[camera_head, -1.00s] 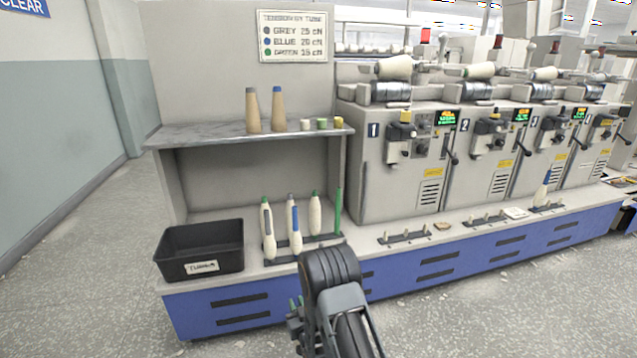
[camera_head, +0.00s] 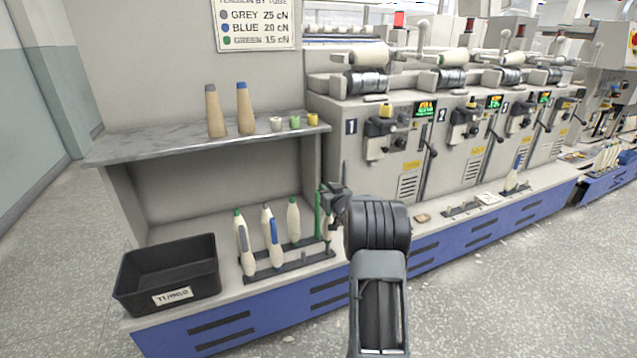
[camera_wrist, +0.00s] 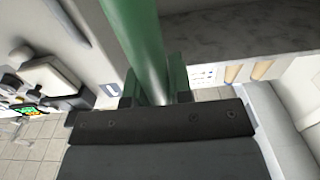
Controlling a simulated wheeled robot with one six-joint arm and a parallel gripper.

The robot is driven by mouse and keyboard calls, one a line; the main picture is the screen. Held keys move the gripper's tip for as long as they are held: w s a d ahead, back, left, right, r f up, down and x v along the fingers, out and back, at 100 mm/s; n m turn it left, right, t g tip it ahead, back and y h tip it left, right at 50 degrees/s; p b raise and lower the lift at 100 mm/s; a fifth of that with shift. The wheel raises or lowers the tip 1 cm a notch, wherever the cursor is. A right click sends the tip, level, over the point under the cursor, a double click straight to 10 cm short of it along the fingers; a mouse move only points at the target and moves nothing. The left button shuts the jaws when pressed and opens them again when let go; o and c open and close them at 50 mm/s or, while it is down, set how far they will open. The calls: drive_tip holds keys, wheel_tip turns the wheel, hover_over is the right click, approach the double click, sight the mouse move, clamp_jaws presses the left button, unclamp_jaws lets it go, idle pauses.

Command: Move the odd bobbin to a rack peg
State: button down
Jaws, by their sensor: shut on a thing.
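A bare green tube (camera_head: 318,212) stands upright at the right end of a dark peg tray (camera_head: 290,262) on the bench. It also shows in the wrist view (camera_wrist: 137,35), running down between my jaws. My gripper (camera_head: 333,197) is shut on this green tube near its upper part. Cream bobbins stand on the tray to the left: one with a grey patch (camera_head: 246,252), one with a blue patch (camera_head: 275,245), one with a green tip (camera_head: 293,222). A cream shape (camera_head: 328,230) shows partly beside the tube. A peg rack (camera_head: 462,208) stands before machine 2.
A black bin (camera_head: 170,275) sits left of the tray. A shelf (camera_head: 150,145) above holds two tan cones and small spools. A tension sign (camera_head: 255,24) hangs above. My arm hides the bench before machine 1. A blue-tipped bobbin (camera_head: 514,172) stands on a farther rack.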

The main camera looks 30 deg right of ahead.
drive_tip(key=shift+w+d+f+b, duration=0.1)
drive_tip(key=shift+w+f+b, duration=0.1)
drive_tip(key=shift+f+b, duration=1)
drive_tip(key=shift+w+f+b, duration=0.15)
drive_tip(key=shift+f+b, duration=0.75)
drive_tip(key=shift+f, duration=0.5)
drive_tip(key=shift+f+b, duration=0.45)
drive_tip(key=shift+f, duration=0.1)
drive_tip(key=c, duration=1.3)
unclamp_jaws()
drive_tip(key=s+a, duration=0.1)
drive_tip(key=s, duration=1)
drive_tip(key=shift+a, duration=0.2)
